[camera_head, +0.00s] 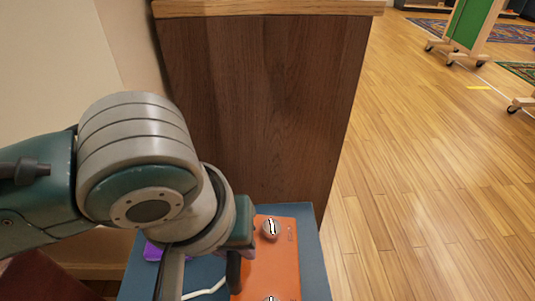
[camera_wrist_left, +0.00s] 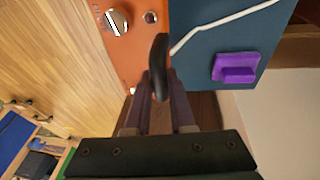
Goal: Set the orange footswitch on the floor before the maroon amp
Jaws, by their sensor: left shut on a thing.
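The orange footswitch (camera_head: 275,262) is a flat box with silver knobs, over a blue-grey top (camera_head: 313,270) at the bottom of the head view. It also shows in the left wrist view (camera_wrist_left: 122,50). My left gripper (camera_wrist_left: 163,80) is shut on a dark, rounded handle-like part at the footswitch's edge. In the head view my wrist hides much of this grip. I cannot tell whether the footswitch touches the blue-grey top. A dark reddish surface (camera_head: 38,280) shows at the lower left; I cannot tell whether it is the maroon amp. My right gripper is not in view.
A purple block (camera_wrist_left: 235,68) and a white cable (camera_wrist_left: 215,27) lie on the blue-grey top. A tall brown wooden cabinet (camera_head: 255,105) stands just beyond. Wooden floor (camera_head: 420,180) is open at right, with a green wheeled board (camera_head: 470,22) farther off.

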